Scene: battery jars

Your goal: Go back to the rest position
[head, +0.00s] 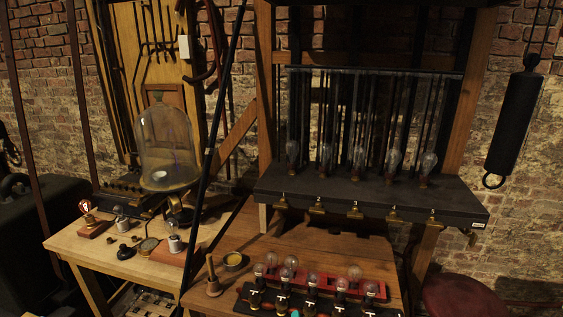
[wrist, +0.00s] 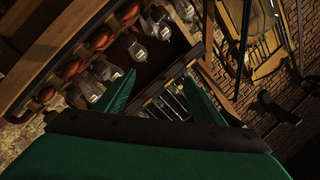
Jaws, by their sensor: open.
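My gripper (wrist: 162,92) shows in the wrist view as two green fingers, spread apart with nothing between them. It is open and empty. Beyond the fingers, the wrist view shows a tilted scene with a row of clear glass bulbs (wrist: 105,70) at the upper left. On the wooden bench below, a red rack (head: 372,290) holds several bulbs.
A glass bell jar (head: 165,145) stands at the left, behind a light wooden table (head: 75,245) with small lamps and parts. A dark cylinder (head: 515,115) hangs at the right. A red stool (head: 465,298) stands at the lower right. A thin black pole crosses the head view.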

